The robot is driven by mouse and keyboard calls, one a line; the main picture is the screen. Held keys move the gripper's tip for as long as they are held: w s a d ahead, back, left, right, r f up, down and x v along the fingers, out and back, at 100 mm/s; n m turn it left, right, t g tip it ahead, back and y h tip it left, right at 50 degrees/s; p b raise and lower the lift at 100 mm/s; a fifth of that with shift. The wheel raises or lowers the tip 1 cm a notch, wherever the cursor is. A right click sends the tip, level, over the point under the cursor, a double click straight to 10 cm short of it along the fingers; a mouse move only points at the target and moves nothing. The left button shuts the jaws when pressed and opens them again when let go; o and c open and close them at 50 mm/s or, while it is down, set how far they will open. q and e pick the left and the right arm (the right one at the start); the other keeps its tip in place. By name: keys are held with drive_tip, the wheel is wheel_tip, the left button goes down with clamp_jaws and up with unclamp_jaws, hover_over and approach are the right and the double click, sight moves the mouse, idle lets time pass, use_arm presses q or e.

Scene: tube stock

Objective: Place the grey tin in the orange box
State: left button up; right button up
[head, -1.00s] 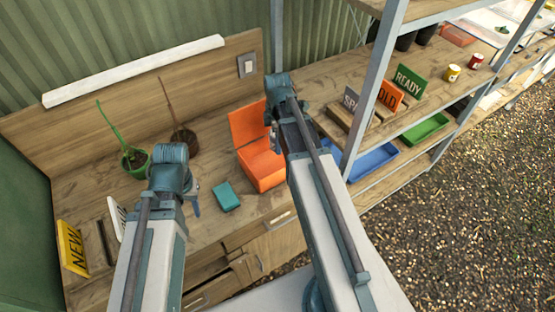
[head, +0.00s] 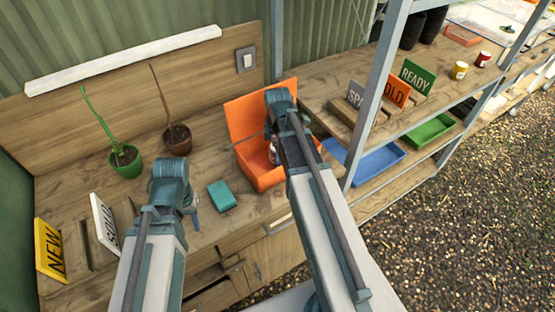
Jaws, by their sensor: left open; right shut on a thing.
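The orange box (head: 248,168) stands on the workbench with its lid raised at the back. My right gripper (head: 271,140) is over the box's opening, its arm covering the box's right part. It is shut on a small greyish tin (head: 273,156), of which only a sliver shows below the fingers, with a dark reddish patch. I cannot tell whether the tin touches the box floor. My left gripper (head: 194,212) is open and empty above the bench, left of the teal block.
A teal block (head: 222,195) lies left of the box. On the right, a metal-post shelf (head: 372,100) holds signs, tins and blue (head: 378,163) and green trays.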

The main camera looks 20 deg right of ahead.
use_arm(q)
drive_tip(key=shift+f, duration=0.15)
use_arm(e)
drive_tip(key=shift+f, duration=0.15)
drive_tip(key=shift+f, duration=0.1)
use_arm(q)
drive_tip(key=shift+f, duration=0.2)
use_arm(e)
drive_tip(key=shift+f, duration=0.15)
drive_tip(key=o, duration=1.5)
use_arm(q)
drive_tip(key=shift+r, duration=0.15)
use_arm(e)
drive_tip(key=shift+r, duration=0.2)
